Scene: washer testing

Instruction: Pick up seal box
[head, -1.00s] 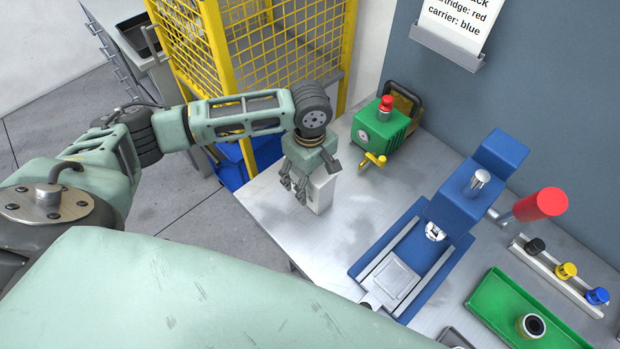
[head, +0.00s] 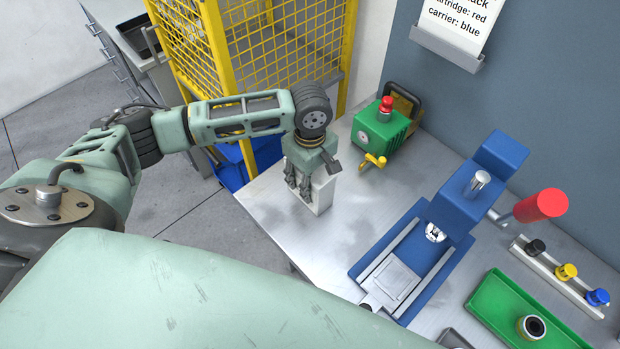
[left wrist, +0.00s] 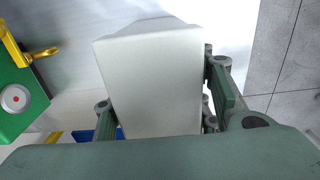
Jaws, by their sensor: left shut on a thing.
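The seal box is a plain white upright box (head: 322,191) on the left part of the metal bench in the head view. My left gripper (head: 303,186) is over it from above, its fingers shut on the box's sides. In the left wrist view the white box (left wrist: 152,80) fills the middle, between the two fingers of my left gripper (left wrist: 160,105). The box appears to stand on the bench; its underside is hidden. My right gripper is not in view.
A green device (head: 381,131) with a red button and yellow handle stands behind the box. A blue press (head: 462,207) with a red-handled lever and a green tray (head: 490,300) are to the right. A yellow mesh fence (head: 280,50) stands behind. Bare bench lies right of the box.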

